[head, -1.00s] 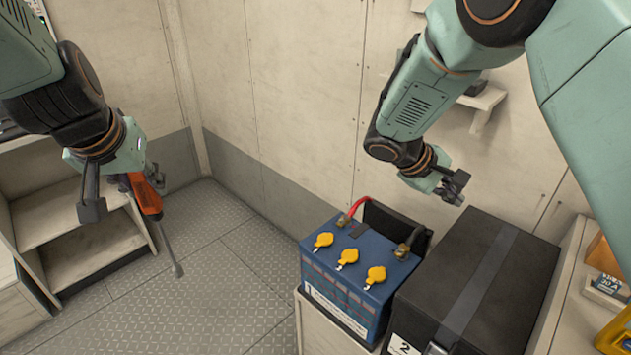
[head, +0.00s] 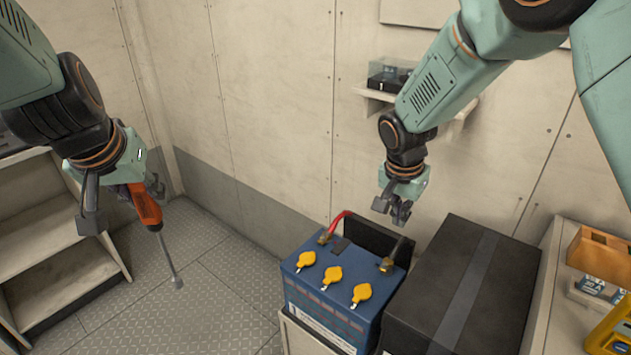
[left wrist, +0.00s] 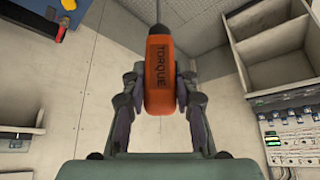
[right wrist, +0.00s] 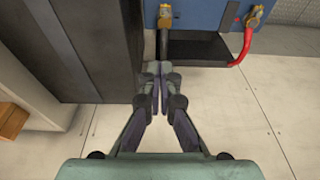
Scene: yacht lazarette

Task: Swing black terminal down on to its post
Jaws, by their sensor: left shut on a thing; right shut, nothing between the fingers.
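The black terminal (head: 387,265) is a brass clamp on a black cable (head: 398,248) at the back right corner of the blue battery (head: 325,308). The clamp also shows in the right wrist view (right wrist: 165,16); I cannot tell if it is seated on its post. My right gripper (head: 400,218) points down above and behind that corner, shut and empty. In the right wrist view its fingertips (right wrist: 160,78) are close to the black cable, with no clear contact. My left gripper (head: 125,205) is shut on an orange torque tool (head: 147,207), held well left of the battery.
A red cable (head: 339,222) runs to the other terminal. Yellow caps (head: 332,276) sit on the battery. A tall black box (head: 462,290) stands close on its right. A shelf (head: 376,94) is on the wall behind. The floor (head: 220,262) left of the battery is clear.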

